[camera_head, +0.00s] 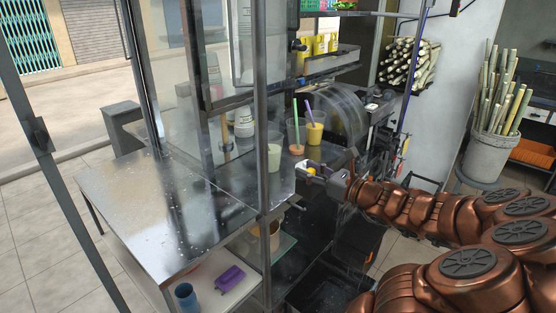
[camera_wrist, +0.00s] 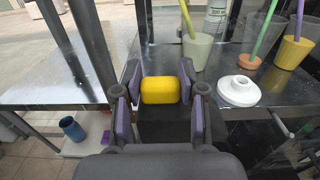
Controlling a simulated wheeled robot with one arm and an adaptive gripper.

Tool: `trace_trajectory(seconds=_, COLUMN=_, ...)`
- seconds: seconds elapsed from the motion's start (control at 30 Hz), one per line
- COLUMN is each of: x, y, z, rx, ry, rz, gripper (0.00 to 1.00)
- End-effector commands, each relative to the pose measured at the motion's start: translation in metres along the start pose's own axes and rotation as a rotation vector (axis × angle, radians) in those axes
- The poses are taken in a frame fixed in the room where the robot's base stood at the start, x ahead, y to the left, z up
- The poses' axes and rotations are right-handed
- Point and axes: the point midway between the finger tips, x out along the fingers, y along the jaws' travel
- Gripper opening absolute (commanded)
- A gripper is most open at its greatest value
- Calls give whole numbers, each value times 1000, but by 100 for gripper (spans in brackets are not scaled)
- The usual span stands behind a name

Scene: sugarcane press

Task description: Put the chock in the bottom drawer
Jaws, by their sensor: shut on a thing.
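A yellow rounded block (camera_wrist: 160,91), which I take to be the chock, sits between the purple-padded fingers of my gripper (camera_wrist: 160,97) in the wrist view. My gripper (camera_head: 318,172) is shut on it. In the head view a bit of yellow (camera_head: 312,169) shows at the gripper's end, over the right side of the metal counter. A white cabinet with small dark knobs (camera_head: 540,116) stands at the far right edge, with an orange surface (camera_head: 532,152) below it. I cannot tell which part is the bottom drawer.
The metal counter (camera_head: 160,210) has cups with straws (camera_head: 315,132) and a pale cup (camera_head: 274,157) behind my gripper. A white round piece (camera_wrist: 239,90) lies right of the block. A blue cup (camera_head: 186,296) and purple object (camera_head: 230,279) are on the lower shelf. A cane bucket (camera_head: 487,156) stands right.

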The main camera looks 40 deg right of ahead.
Motion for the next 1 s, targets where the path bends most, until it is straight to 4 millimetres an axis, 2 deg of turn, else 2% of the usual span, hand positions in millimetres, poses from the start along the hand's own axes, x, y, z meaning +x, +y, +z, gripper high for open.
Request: trace_trajectory(seconds=1.0, x=132, y=-37, z=-12, rx=0, ry=2, rz=5, gripper=0)
